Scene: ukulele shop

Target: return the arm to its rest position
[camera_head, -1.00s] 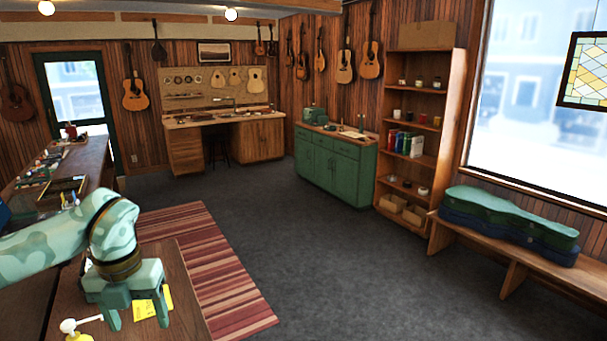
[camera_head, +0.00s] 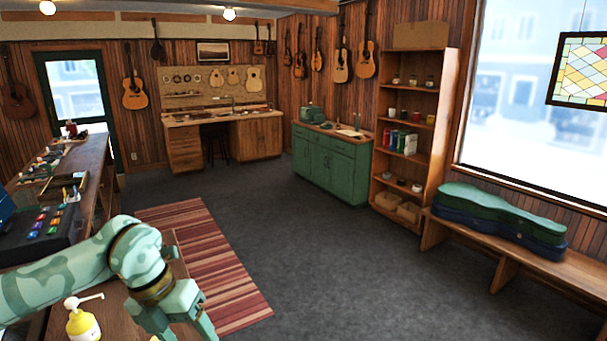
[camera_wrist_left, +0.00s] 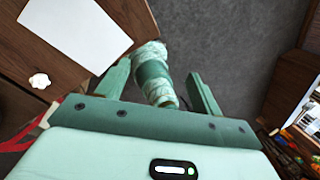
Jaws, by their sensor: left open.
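My left arm, mottled green with a dark band, comes in from the left in the head view. Its gripper (camera_head: 180,328) is at the lower edge of the picture, over the right edge of the near wooden table (camera_head: 112,322), fingers pointing down. In the left wrist view the gripper (camera_wrist_left: 158,72) has its two fingers well apart. A mottled green link with a plain green band, looking like part of my own body, shows beyond and between the fingers. I see nothing held. My right gripper is not in view.
A yellow bottle with a white pump (camera_head: 83,322) stands on the near table, left of the gripper. A long workbench (camera_head: 92,160) with tools and trays runs along the left. A striped rug (camera_head: 215,265) and open grey floor (camera_head: 340,265) lie beyond the table.

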